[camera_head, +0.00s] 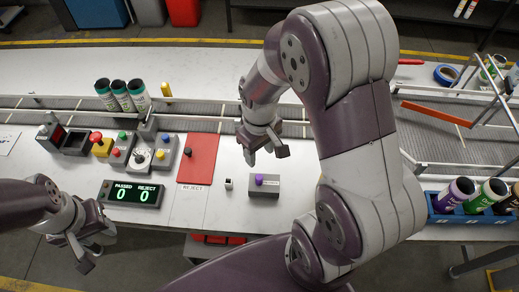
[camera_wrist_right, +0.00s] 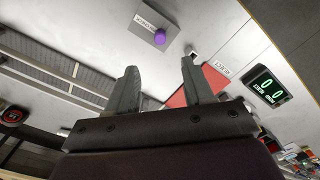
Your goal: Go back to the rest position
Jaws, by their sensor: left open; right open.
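My right gripper (camera_head: 262,152) is open and empty above the table, behind the grey box with a purple button (camera_head: 265,183). In the right wrist view its two fingers (camera_wrist_right: 158,88) stand apart with nothing between them. My left gripper (camera_head: 87,240) is open at the lower left, in front of the table's near edge and the display. It holds nothing that I can see. My right arm covers much of the middle and right of the head view.
A control panel (camera_head: 140,152) and a PASSED/REJECT display (camera_head: 132,193) reading 0 and 0 stand left of a red reject pad (camera_head: 198,158). Several cans (camera_head: 122,96) stand by the conveyor (camera_head: 205,122). A blue crate (camera_head: 440,216) with cans is at right.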

